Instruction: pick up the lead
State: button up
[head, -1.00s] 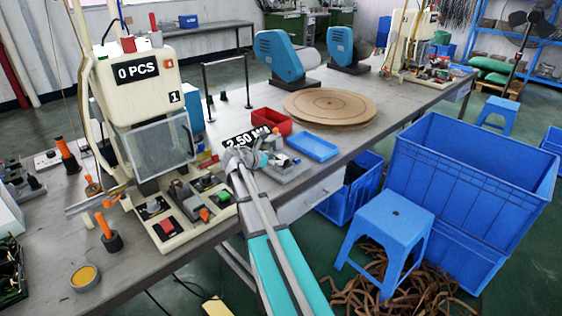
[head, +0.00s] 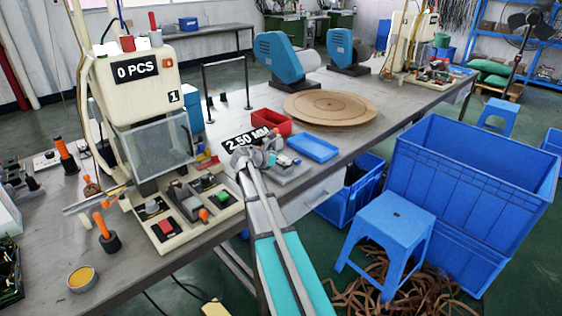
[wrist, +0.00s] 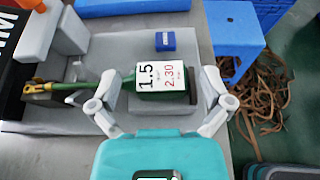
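In the wrist view, a green lead (wrist: 75,86) runs left to a yellow end piece (wrist: 37,88) over a grey fixture (wrist: 60,120). Its right end meets a green body that is mostly hidden under a white label (wrist: 161,76) reading 1.5 and 2.30. My gripper (wrist: 162,84) is open, with one finger left and one right of the labelled body. Whether either finger touches it cannot be told. In the head view, my gripper (head: 258,156) is at the fixture by the 2.50 MM sign (head: 244,138), and the lead is too small to make out.
A blue tray (head: 313,147) and a red bin (head: 271,122) are close behind the fixture. A machine marked 0 PCS (head: 137,85) stands to the left. A large round brown disc (head: 330,106) lies farther back. A small blue block (wrist: 165,40) sits beyond the label.

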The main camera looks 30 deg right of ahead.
jog(key=c, duration=1.1)
jog(key=shift+r, duration=0.2)
notch_tip(320, 180, up, 2)
jog(key=p, duration=0.2)
jog(key=shift+r+p, duration=0.1)
jog(key=shift+p, duration=0.2)
jog(key=s+a+r+p, duration=0.6)
jog(key=s+r+p, duration=0.4)
jog(key=s, duration=0.2)
jog(key=shift+s+r, duration=0.2)
jog(key=shift+s, duration=0.1)
